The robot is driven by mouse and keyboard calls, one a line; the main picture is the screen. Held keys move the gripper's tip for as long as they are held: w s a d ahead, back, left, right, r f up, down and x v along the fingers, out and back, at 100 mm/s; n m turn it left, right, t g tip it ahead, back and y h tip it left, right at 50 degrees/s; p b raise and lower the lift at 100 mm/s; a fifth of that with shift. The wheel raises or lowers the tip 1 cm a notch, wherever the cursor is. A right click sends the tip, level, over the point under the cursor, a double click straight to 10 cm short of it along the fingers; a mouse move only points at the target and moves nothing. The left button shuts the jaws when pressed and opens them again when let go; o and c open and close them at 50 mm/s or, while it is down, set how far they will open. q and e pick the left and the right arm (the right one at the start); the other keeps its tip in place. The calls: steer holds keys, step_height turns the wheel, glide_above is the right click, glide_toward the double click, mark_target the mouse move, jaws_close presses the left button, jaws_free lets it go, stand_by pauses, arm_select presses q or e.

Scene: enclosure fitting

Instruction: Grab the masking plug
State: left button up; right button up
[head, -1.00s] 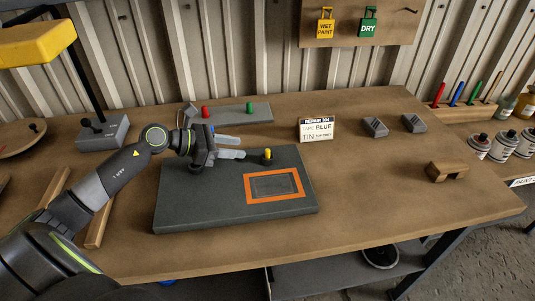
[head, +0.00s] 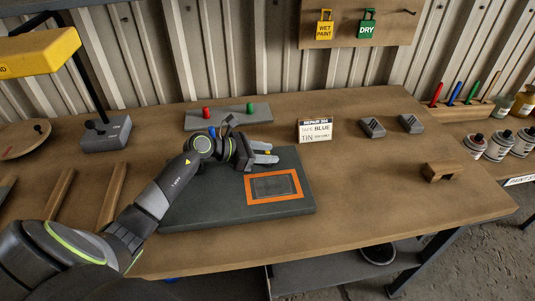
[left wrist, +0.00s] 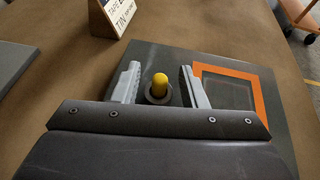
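The masking plug seems to be the yellow round-topped peg (left wrist: 160,82), standing upright in a dark ring on the grey enclosure panel (head: 190,212). My left gripper (left wrist: 161,86) is open, with one pale finger on each side of the peg and a visible gap to each. In the head view my left gripper (head: 270,152) is low over the panel's back part, and its fingers mostly hide the peg. An orange-framed dark rectangle (head: 273,201) lies on the panel in front of the fingers. My right gripper is not in view.
A grey rack (head: 228,118) with red (head: 206,112) and green (head: 250,107) pegs stands behind the panel. A small sign (head: 315,130) stands behind its right corner. Grey blocks (head: 373,127) and a wooden block (head: 438,172) are farther right. The bench between is clear.

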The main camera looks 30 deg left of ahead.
arm_select(q)
steer(key=shift+w+d+f, duration=0.15)
steer(key=shift+w+d, duration=0.05)
steer(key=shift+w, duration=0.05)
steer(key=shift+c, duration=0.2)
jaws_close()
